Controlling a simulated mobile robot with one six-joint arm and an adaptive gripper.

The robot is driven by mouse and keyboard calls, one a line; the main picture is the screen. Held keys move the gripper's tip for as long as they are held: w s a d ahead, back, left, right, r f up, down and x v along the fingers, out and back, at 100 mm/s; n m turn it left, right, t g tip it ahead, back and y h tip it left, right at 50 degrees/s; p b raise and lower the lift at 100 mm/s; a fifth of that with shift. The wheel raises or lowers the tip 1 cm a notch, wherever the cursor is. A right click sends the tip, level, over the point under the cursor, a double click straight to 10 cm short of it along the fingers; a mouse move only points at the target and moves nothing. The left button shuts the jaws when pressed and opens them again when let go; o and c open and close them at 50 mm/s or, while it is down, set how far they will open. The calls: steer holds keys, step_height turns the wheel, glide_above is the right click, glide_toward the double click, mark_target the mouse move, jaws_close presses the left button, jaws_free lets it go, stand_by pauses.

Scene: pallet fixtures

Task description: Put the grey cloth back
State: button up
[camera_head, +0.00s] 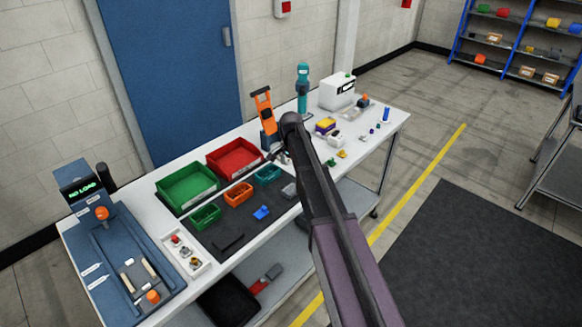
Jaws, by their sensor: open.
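A small grey piece (289,190), which looks like the grey cloth, lies at the right end of the dark mat (262,232) on the white workbench, just left of my arm. It is too small to tell whether it is folded. My gripper (278,157) is over the back part of the bench, beyond the grey piece and near the teal bin (268,174). It is open and seems to hold nothing. My arm crosses the bench and hides part of its middle.
Green (187,186) and red (234,158) bins stand at the back. An orange scanner-like device (264,111) stands upright close behind my gripper. A blue fixture (120,262) fills the left end. Small parts and a white box (337,91) occupy the right end.

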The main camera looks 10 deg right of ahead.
steer(key=shift+r, duration=0.4)
stand_by(0.4)
steer(key=s+n, duration=1)
steer(key=s, duration=1.9)
steer(key=shift+n, duration=0.4)
steer(key=shift+d+f, duration=0.1)
steer(key=shift+f+b, duration=0.65)
steer(key=shift+f, duration=0.15)
